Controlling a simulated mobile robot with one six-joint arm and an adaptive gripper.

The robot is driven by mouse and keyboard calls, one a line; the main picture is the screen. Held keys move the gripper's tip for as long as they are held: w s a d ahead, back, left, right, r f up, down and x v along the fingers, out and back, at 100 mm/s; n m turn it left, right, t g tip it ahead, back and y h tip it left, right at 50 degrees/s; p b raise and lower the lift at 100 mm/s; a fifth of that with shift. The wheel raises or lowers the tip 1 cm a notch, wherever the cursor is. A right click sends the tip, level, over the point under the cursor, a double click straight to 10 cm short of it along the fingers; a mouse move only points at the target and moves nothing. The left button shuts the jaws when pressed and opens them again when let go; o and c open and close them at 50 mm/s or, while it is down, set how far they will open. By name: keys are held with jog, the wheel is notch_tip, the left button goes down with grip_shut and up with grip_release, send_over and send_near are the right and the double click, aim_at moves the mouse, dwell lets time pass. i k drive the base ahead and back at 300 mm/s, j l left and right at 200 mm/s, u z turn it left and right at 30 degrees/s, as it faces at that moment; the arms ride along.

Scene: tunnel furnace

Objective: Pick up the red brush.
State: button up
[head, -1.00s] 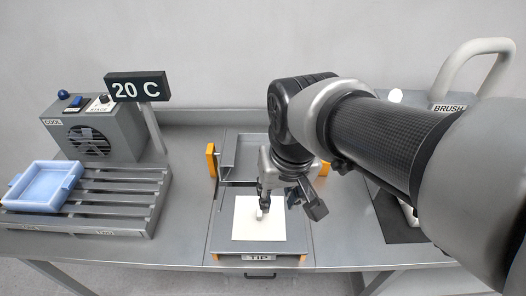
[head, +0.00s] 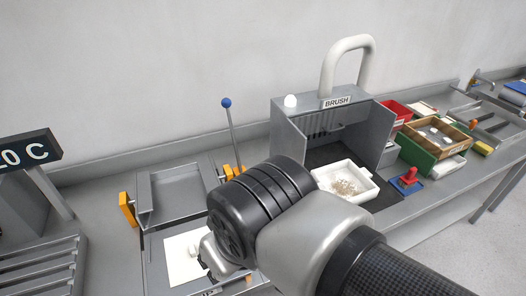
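A small red item with an upright handle, which looks like the red brush (head: 408,177), stands on a blue base (head: 407,187) to the right of the grey cabinet labelled BRUSH. My arm crosses the bottom of the head view, bent over the tip station. My gripper (head: 212,262) is low behind the arm, near the white plate (head: 182,258), well left of the red item. Its fingers are mostly hidden, so I cannot see whether they are open or shut.
The BRUSH cabinet (head: 289,143) has a thick white pipe on top. A white tray of pale bits (head: 365,194) sits at its opening. A red bin (head: 394,111) and a wooden-rimmed box (head: 412,131) stand right. A blue-knobbed lever (head: 231,130) rises behind my arm.

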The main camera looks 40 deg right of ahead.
aim_at(407, 181)
jog(key=z, duration=2.6)
